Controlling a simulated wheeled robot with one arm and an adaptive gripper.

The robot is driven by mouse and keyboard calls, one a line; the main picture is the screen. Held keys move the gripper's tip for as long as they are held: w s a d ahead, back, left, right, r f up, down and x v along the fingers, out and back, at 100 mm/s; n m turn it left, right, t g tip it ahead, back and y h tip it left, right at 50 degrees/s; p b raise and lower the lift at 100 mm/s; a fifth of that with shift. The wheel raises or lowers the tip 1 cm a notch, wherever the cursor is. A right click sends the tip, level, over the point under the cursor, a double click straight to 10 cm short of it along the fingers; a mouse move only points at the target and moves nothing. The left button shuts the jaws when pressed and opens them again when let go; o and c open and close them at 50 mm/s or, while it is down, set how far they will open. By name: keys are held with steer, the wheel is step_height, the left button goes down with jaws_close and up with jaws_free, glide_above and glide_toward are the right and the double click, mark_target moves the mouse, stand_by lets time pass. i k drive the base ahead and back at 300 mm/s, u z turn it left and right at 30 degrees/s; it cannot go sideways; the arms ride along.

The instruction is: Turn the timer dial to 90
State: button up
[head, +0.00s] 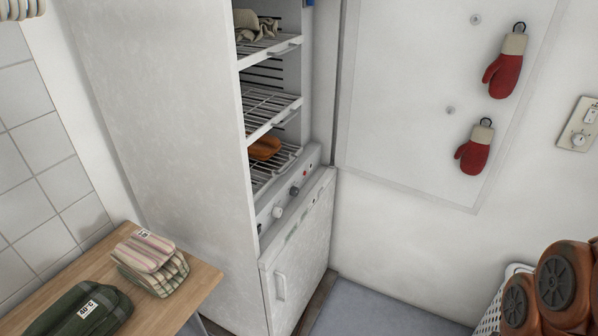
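A tall white cabinet (185,120) stands in the middle with open wire shelves. Its sloped control panel (266,217) carries a white knob (278,212), a dark knob (294,191) and a small red spot (305,173). A cream plate on the right wall (577,125) also has a round dial (578,140) and a switch above it. I cannot tell which is the timer dial; any numbers or pointers are too small to read.
A wooden counter (205,283) at lower left holds folded striped cloths (150,262) and a green bundle (80,310). Below the panel is a closed door with a handle (281,287). Two red mitts (505,75) (474,155) hang at right. A white basket (490,318) stands beside my arm.

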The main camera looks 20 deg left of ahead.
mark_target(294, 192)
steer(key=z, duration=0.5)
steer(key=k, duration=0.75)
steer(key=z, duration=0.35)
steer(key=i, duration=1.55)
steer(key=u, duration=1.2)
steer(key=i, duration=0.9)
steer(key=u, duration=1.45)
steer(key=i, duration=0.35)
steer(key=u, duration=0.35)
